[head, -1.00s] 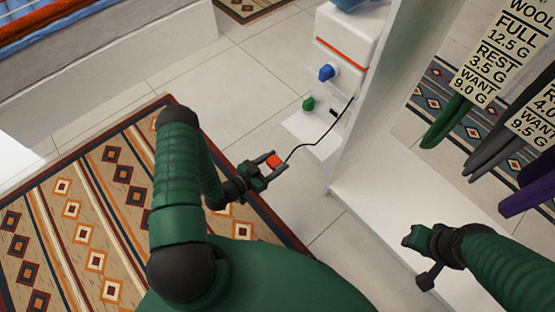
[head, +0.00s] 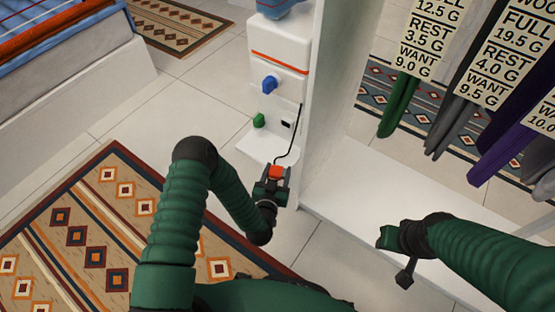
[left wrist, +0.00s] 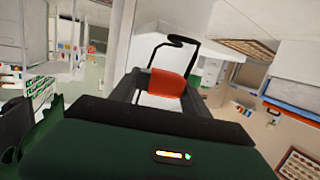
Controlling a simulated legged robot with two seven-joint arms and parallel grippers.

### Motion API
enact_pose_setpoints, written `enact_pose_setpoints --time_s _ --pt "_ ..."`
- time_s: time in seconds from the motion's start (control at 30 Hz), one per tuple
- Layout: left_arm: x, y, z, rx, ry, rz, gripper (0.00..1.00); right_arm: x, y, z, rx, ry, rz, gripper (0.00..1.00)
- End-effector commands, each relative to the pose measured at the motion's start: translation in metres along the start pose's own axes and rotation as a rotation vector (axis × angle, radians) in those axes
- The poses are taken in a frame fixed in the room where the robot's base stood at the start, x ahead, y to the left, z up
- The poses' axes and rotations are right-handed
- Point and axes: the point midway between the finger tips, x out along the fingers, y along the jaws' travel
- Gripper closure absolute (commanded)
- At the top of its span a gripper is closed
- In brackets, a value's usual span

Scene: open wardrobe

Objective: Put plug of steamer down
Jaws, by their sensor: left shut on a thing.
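My left gripper (head: 272,175) is shut on the orange-red plug (head: 276,172) just in front of the white steamer (head: 282,50). The plug also shows between the fingers in the left wrist view (left wrist: 167,83). A thin black cord (head: 297,135) runs from the plug up toward the steamer. The steamer has a blue knob (head: 269,85), a green knob (head: 259,120), a small dark socket and a low white foot (head: 257,147). The plug is near the foot's front edge; I cannot tell if it touches. My right gripper (head: 388,238) hangs over the wardrobe floor; its jaws are unclear.
A white wardrobe panel (head: 325,110) stands just right of the steamer. Garments with paper tags (head: 420,50) hang at the upper right. A patterned rug (head: 105,205) lies at the left. Bare floor tiles (head: 190,105) lie left of the steamer.

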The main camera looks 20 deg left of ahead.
Motion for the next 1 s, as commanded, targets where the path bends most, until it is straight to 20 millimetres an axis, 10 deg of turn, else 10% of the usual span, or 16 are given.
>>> enact_pose_setpoints --time_s 0.3,0.97,1.0 --pt "0.083 -0.018 -0.005 0.000 0.002 -0.001 0.86 0.040 0.000 0.009 0.000 0.000 0.000 0.64" --pt "0.108 -0.021 0.028 0.000 -0.002 0.002 0.86 0.073 0.000 0.017 0.000 0.000 0.000 0.64" --pt "0.108 -0.021 0.027 0.000 -0.002 0.002 0.41 0.072 0.000 0.017 0.000 0.000 0.000 0.64"
